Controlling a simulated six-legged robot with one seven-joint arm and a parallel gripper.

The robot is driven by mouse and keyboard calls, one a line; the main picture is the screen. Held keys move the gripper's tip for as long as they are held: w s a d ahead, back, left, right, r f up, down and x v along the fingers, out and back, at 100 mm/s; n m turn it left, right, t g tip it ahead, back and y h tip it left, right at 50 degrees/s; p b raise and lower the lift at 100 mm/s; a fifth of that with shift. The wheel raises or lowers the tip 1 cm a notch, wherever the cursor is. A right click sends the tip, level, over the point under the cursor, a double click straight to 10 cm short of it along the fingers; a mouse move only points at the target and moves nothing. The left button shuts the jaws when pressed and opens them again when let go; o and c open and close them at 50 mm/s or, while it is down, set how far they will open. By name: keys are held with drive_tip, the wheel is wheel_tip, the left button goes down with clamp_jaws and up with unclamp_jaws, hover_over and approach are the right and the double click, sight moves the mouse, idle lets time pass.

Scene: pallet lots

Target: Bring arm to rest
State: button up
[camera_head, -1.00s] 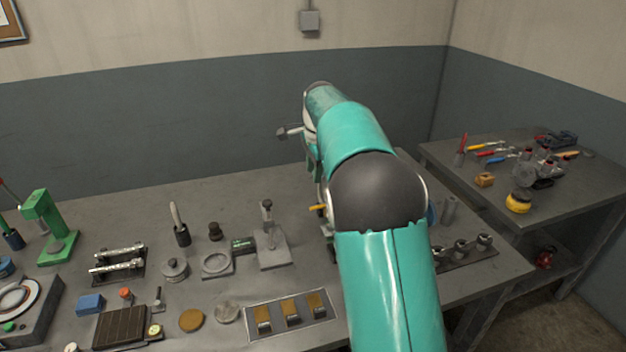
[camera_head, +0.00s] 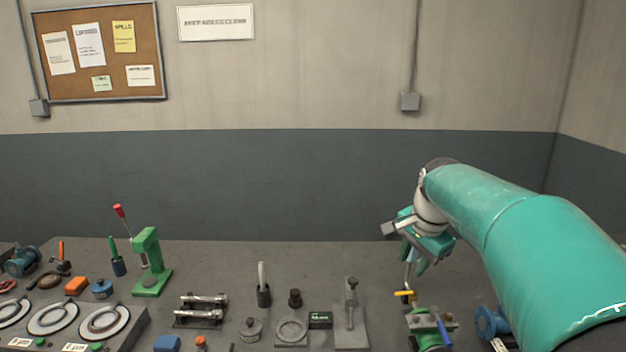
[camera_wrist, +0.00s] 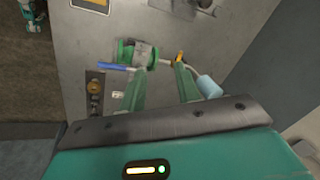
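My arm reaches in from the right in the head view, over the right part of the workbench (camera_head: 230,255). My gripper (camera_head: 416,262) hangs above the bench, partly hidden by its own wrist. In the wrist view my gripper (camera_wrist: 160,75) has its two green fingers apart, with nothing visible held between them. Beyond the fingers is a green and grey vise (camera_wrist: 138,54) with a blue handle, which also shows in the head view (camera_head: 430,335). A small yellow piece (camera_head: 404,293) shows just below the gripper; whether they touch I cannot tell.
A green press (camera_head: 148,262) stands on the bench at left. The wall behind carries a corkboard (camera_head: 98,50). Space above the bench left of my arm is clear.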

drive_tip(key=s+a+f+n, duration=0.1)
drive_tip(key=s+n, duration=0.3)
drive_tip(key=s, duration=0.5)
drive_tip(key=s+a+f+n+t, duration=0.1)
drive_tip(key=s+a+f+n, duration=0.1)
drive_tip(key=s, duration=0.6)
drive_tip(key=s+a+f+n+t, duration=0.1)
drive_tip(key=s+a+f+n, duration=0.1)
drive_tip(key=s+n, duration=0.3)
drive_tip(key=s, duration=0.4)
drive_tip(key=shift+s+a+f+n, duration=0.2)
drive_tip(key=shift+s+f+n, duration=0.1)
drive_tip(key=shift+s+f, duration=0.05)
